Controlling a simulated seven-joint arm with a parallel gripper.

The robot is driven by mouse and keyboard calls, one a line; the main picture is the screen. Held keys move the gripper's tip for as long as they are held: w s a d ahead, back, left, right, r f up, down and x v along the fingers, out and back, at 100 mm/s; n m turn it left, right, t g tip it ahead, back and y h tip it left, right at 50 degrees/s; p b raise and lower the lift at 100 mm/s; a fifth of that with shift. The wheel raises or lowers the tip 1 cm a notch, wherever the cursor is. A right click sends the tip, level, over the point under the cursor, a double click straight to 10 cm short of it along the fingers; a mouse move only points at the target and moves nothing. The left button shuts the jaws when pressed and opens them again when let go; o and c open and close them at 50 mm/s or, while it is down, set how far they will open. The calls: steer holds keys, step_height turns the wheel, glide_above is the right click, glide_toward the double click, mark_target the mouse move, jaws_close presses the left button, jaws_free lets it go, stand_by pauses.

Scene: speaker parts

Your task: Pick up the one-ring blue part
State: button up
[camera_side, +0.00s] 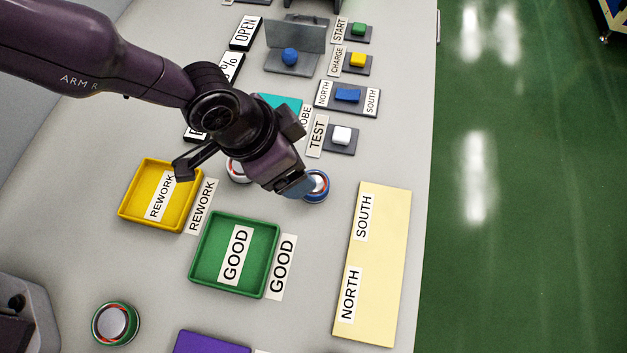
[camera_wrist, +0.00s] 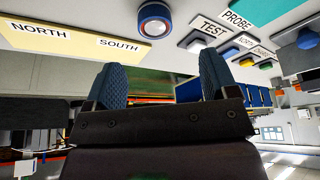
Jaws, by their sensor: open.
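The blue part (camera_side: 318,187) is a round piece with a blue rim, a red ring and a pale centre. It lies flat on the grey table, partly hidden by my gripper in the side view. It also shows at the top of the wrist view (camera_wrist: 154,21), beyond and apart from the fingertips. My gripper (camera_side: 297,187) is close beside the part, on its left in the side view. In the wrist view my gripper (camera_wrist: 161,75) has its two blue pads spread wide with nothing between them. I cannot tell from the side view whether a finger touches the part.
A white-rimmed round part (camera_side: 238,170) lies partly behind my gripper. A green-rimmed part (camera_side: 115,323) is at front left. The yellow REWORK tray (camera_side: 128,207) and green GOOD tray (camera_side: 205,276) stand nearby. The cream NORTH/SOUTH board (camera_side: 382,265) and TEST button (camera_side: 341,135) are to the right.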

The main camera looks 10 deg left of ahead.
steer(key=x, duration=0.3)
steer(key=shift+d+f, duration=0.1)
steer(key=shift+f, duration=0.2)
steer(key=shift+s+d+x, duration=0.1)
steer(key=shift+d+x, duration=0.05)
steer(key=shift+x, duration=1.2)
steer(key=shift+s+d+x, duration=0.1)
steer(key=shift+x, duration=1.25)
steer(key=shift+c, duration=0.5)
steer(key=shift+r, duration=0.1)
steer(key=c, duration=1.1)
